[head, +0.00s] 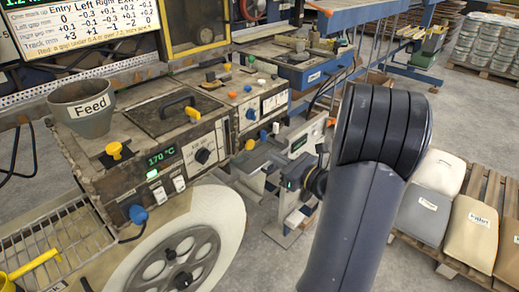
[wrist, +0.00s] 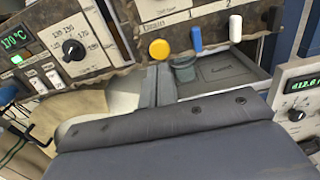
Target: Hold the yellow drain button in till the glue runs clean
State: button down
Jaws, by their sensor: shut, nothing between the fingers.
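The yellow drain button (wrist: 159,49) is a round knob on the machine front, beside a blue lever (wrist: 196,39) and a white lever (wrist: 235,28). It shows small in the head view (head: 250,144). My gripper (wrist: 158,68) is shut and empty, its two grey fingers side by side with their tips just below the button. I cannot tell whether they touch it. A small grey-green cup (wrist: 183,68) stands right of the fingertips, below the blue lever, by a dark tray (wrist: 228,68). No glue stream can be made out.
A heater panel (wrist: 75,45) reading 170 °C stands left. A box with a green display (wrist: 298,92) is close on the right. In the head view, a large reel (head: 190,250) is in front and a glue feed hopper (head: 85,107) at left.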

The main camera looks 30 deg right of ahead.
aim_at(251, 143)
jog(key=x, duration=0.6)
jog(key=shift+w+a+f, duration=0.1)
jog(key=shift+w+a, duration=0.25)
jog(key=shift+w, duration=0.45)
jog(key=shift+w+r, duration=0.1)
jog(key=shift+r, duration=0.3)
dwell(2.8)
